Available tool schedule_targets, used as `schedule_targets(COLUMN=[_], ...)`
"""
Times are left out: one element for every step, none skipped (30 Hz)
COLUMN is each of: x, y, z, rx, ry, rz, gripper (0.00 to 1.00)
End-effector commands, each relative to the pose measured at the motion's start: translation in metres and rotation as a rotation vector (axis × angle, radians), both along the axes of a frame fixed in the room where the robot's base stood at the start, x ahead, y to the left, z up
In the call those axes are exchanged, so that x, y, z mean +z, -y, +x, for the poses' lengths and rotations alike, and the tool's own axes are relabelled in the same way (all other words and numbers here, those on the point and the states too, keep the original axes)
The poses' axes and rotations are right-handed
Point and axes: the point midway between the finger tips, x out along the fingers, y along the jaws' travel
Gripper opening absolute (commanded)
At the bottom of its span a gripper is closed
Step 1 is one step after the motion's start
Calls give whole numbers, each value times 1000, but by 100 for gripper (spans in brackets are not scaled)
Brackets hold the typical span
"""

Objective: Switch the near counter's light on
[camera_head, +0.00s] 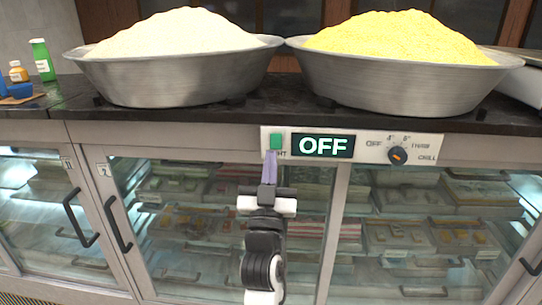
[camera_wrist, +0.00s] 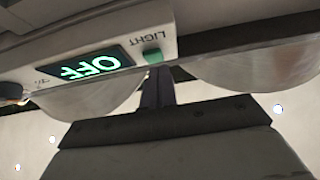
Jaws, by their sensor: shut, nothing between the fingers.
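The control panel (camera_head: 368,151) is a white strip on the front edge of the near counter. It holds a green light switch (camera_head: 276,141) at its left end and a display (camera_head: 322,146) reading OFF. In the wrist view the green switch (camera_wrist: 152,56) sits beside the word LIGHT, with the OFF display (camera_wrist: 97,67) beside it. My gripper (camera_head: 271,156) is shut and empty, its fingertips just below the switch in the head view and partly over the label. In the wrist view the fingers (camera_wrist: 158,84) end close to the switch; whether they touch it I cannot tell.
A knob (camera_head: 397,155) with printed settings is at the panel's right. Two large metal bowls (camera_head: 175,77) (camera_head: 400,80) of white and yellow heaps stand on the dark countertop (camera_head: 262,112). Glass doors with black handles (camera_head: 117,224) are below. Bottles (camera_head: 42,60) stand at far left.

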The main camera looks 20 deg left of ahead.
Motion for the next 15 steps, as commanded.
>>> schedule_targets(x=[0,0,-1,-1,-1,-2,-2,-2,-2,-2,-2,-2,-2,-2,-2], y=[-2,-2,-3,-3,-4,-4,-4,-4,-4,-4,-4,-4,-4,-4,-4], z=[5,7,9,10,11,12,12,13,13,12,12,12,12,12,12], rx=[0,0,0,1,1,1,1,1,1,1,1,1,1,1,1], ry=[-1,0,1,1,1,1,1,1,1,1,1,1,1,1,1], rz=[0,0,0,0,0,0,0,0,0,0,0,1,1,1,1], gripper=[0,0,0,0,0,0,0,0,0,0,0,0,0,0,0])
